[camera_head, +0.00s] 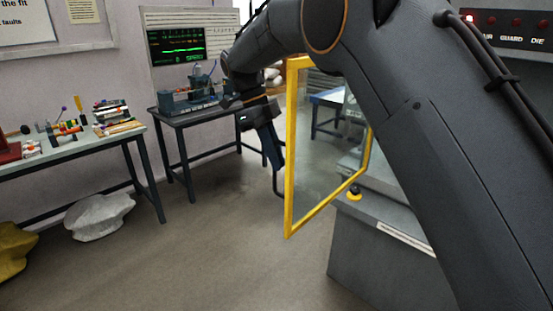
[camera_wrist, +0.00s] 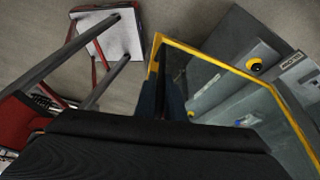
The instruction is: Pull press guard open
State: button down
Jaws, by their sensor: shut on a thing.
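The press guard (camera_head: 291,150) is a clear panel in a yellow frame, standing out at an angle from the grey press (camera_head: 385,245) on the right. A dark bar handle (camera_head: 278,187) is on the frame's free left edge. My gripper (camera_head: 275,158) points down at this handle and is shut on it; the fingers hide its upper part. In the wrist view, the yellow frame (camera_wrist: 225,62) runs just right of my blue fingers (camera_wrist: 162,97), and the exact grip is mostly hidden by my wrist.
A yellow-collared black button (camera_head: 354,193) is on the press ledge. A dark table with a blue device (camera_head: 190,100) stands behind, and a workbench with parts (camera_head: 75,142) is at left. A white sack (camera_head: 99,216) lies under it. Floor before the guard is clear.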

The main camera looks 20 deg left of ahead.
jog(key=shift+s, duration=0.1)
jog(key=c, duration=1.8)
grip_release()
jog(key=shift+c, duration=0.2)
jog(key=b+v, duration=0.2)
jog(key=v, duration=0.5)
jog(key=shift+a+r, duration=0.2)
jog(key=shift+r, duration=0.15)
